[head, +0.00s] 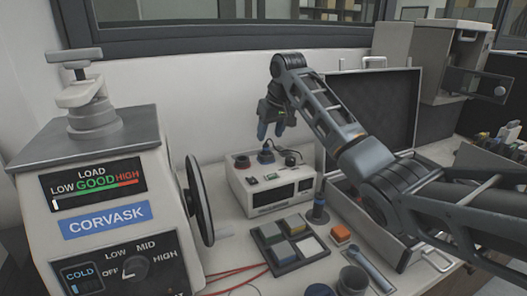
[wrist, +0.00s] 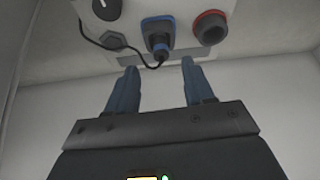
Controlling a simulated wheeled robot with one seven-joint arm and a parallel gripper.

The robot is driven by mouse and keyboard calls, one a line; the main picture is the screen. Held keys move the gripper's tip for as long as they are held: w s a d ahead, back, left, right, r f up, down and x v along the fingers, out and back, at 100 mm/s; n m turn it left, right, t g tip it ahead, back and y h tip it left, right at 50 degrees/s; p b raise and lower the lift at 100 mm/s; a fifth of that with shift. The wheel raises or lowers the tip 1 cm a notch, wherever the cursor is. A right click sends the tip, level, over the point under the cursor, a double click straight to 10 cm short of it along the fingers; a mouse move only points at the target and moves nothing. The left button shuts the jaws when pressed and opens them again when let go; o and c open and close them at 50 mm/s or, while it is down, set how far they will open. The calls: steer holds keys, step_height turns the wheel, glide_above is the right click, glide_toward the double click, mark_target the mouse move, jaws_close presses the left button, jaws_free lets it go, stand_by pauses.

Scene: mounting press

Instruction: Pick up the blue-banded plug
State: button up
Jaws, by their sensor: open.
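The blue-banded plug (wrist: 158,42) is dark with blue on it and a black cable, and it sits at the top face of a white instrument box (head: 268,190). In the head view the plug (head: 265,155) shows below my gripper (head: 272,134), beside a red-ringed socket (head: 242,162). My gripper is open and empty above the box. In the wrist view its two blue fingers (wrist: 158,66) are spread, with the plug beyond them and between their lines. The fingers appear apart from the plug. The plug's lower end is hidden.
A mounting press (head: 105,190) with a handwheel (head: 199,200) stands at left. A tray of coloured blocks (head: 290,246) and a dark post (head: 318,211) are in front of the box. An open case (head: 378,110) is behind my arm. The black cable (wrist: 118,50) loops left in the wrist view.

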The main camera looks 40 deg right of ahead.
mark_target(266, 145)
steer(key=shift+p+x, duration=0.5)
steer(key=shift+x, duration=2.2)
steer(key=shift+a, duration=0.1)
jaws_close()
steer(key=shift+r, duration=0.15)
